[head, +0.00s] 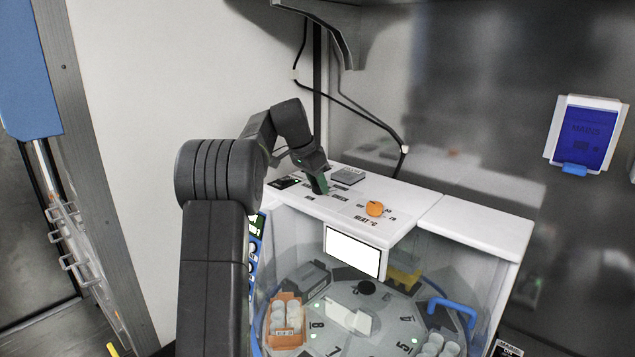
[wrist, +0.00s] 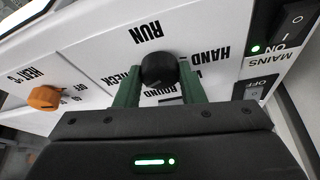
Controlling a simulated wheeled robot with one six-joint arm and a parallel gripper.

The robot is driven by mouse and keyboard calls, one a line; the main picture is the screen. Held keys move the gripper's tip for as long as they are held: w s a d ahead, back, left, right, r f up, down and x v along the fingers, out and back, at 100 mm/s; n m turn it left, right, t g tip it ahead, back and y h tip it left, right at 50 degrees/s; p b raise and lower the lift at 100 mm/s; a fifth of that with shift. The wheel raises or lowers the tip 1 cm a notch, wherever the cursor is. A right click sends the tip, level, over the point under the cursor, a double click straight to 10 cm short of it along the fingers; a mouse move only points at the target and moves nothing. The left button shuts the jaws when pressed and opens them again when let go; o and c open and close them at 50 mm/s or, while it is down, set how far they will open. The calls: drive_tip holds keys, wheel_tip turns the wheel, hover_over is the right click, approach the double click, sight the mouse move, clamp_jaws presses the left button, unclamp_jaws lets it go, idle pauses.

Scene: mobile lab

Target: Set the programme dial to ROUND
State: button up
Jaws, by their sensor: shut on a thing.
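The programme dial (wrist: 158,70) is a round black knob on the white panel, in the middle of the wrist view. The labels RUN, HAND, CHECK and ROUND stand around it, upside down in this view. The ROUND label (wrist: 160,103) is partly hidden behind my gripper. My gripper (wrist: 160,82) has its two green fingers on either side of the knob, shut on it. In the head view my gripper (head: 320,186) is down at the top of the white machine, and its fingers hide the dial. I cannot tell which label the dial points to.
An orange HEAT knob (wrist: 46,98) is beside the dial; it also shows in the head view (head: 375,208). A black MAINS switch (wrist: 294,18) with a green light is on the other side. Below the panel is a carousel (head: 385,335) with a blue handle (head: 452,307).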

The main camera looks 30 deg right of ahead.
drive_tip(key=n+t+p, duration=0.1)
drive_tip(key=n, duration=0.1)
drive_tip(key=n+p, duration=0.1)
drive_tip(key=n, duration=0.2)
drive_tip(key=shift+s+r+t+y, duration=0.2)
drive_tip(key=shift+t+y, duration=0.1)
drive_tip(key=shift+t, duration=0.1)
drive_tip(key=shift+d+n+t+y+p, duration=0.15)
drive_tip(key=shift+n+t+p, duration=0.3)
drive_tip(key=shift+n, duration=0.5)
drive_tip(key=shift+a+n+t+y+p, duration=0.1)
drive_tip(key=shift+n+t+y+p, duration=0.15)
drive_tip(key=shift+n+p, duration=0.55)
drive_tip(key=shift+f+n, duration=0.1)
drive_tip(key=shift+n, duration=0.15)
drive_tip(key=o, duration=1)
drive_tip(key=b+v, duration=0.2)
drive_tip(key=v, duration=1.1)
drive_tip(key=shift+r, duration=0.4)
drive_tip(key=shift+f, duration=0.1)
